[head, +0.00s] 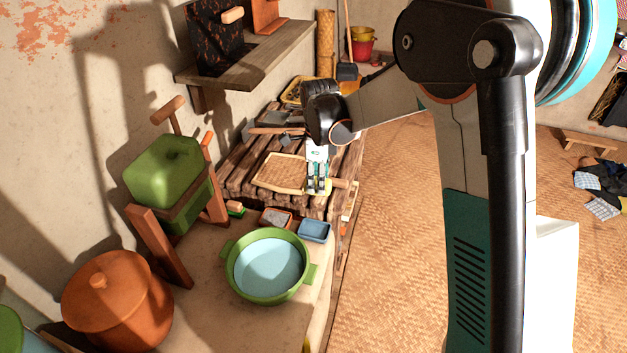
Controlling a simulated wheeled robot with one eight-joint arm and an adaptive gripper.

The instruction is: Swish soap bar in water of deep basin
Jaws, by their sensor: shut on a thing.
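The deep basin (230,273) is a round green tub with two side handles, on the ledge at the lower middle. Pale blue water (268,266) lies in it. My gripper (318,187) points down, above and behind the basin, near the edge of the slatted wooden rack. It is shut on a small yellow-green piece (327,185) that looks like the soap bar, mostly hidden by the fingers. The piece is clear of the water.
A blue dish (314,231) and a small orange-rimmed tray (276,217) stand just behind the basin. A woven tray (283,172) lies on the rack. A clay pot (118,297) and a green box on a wooden stand (165,170) are left. The floor right is mostly clear.

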